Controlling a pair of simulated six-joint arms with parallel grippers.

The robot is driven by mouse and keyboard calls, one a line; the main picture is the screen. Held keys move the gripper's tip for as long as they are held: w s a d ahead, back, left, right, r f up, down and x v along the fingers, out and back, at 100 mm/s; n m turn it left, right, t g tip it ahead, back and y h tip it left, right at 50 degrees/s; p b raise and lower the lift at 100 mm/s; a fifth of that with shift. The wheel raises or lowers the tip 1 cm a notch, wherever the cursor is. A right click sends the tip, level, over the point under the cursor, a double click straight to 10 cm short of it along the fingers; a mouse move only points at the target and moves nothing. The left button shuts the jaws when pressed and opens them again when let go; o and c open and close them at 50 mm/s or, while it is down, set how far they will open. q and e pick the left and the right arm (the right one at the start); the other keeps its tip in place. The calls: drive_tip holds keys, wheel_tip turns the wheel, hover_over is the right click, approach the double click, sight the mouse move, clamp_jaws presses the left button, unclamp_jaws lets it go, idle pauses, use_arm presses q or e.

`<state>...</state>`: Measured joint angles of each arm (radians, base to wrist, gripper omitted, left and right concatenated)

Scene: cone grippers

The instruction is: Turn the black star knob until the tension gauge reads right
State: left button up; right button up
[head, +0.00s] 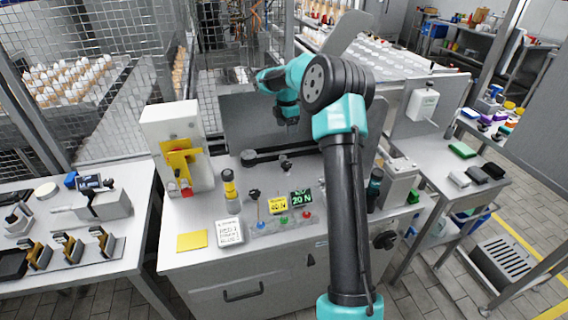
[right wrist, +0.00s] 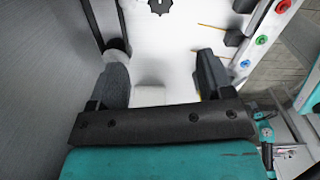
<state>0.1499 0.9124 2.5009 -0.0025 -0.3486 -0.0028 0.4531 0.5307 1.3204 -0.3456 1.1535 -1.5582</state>
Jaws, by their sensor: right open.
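A black star knob (head: 285,163) stands on the light machine top, below my right gripper in the head view. A black star-shaped knob (right wrist: 160,7) shows at the top edge of the right wrist view, partly cut off, beyond the fingertips. My right gripper (head: 287,116) hangs above the machine top, apart from the knob. In the right wrist view my right gripper (right wrist: 162,75) is open, with nothing between its fingers. A yellow sign reading 40 N (head: 278,205) and a green sign reading 20 N (head: 300,198) stand near the front. I cannot make out a gauge reading. My left gripper is not in view.
A black lever arm (head: 265,155) lies behind the knob. A grey upright panel (head: 238,122) backs the machine. A white box with a yellow bracket (head: 172,130) stands left.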

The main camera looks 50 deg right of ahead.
sight(286, 164)
wheel_tip(286, 164, down, 17)
drive_tip(key=shift+f, duration=0.2)
idle(0.5)
drive_tip(key=c, duration=0.9)
drive_tip(key=shift+c, duration=0.2)
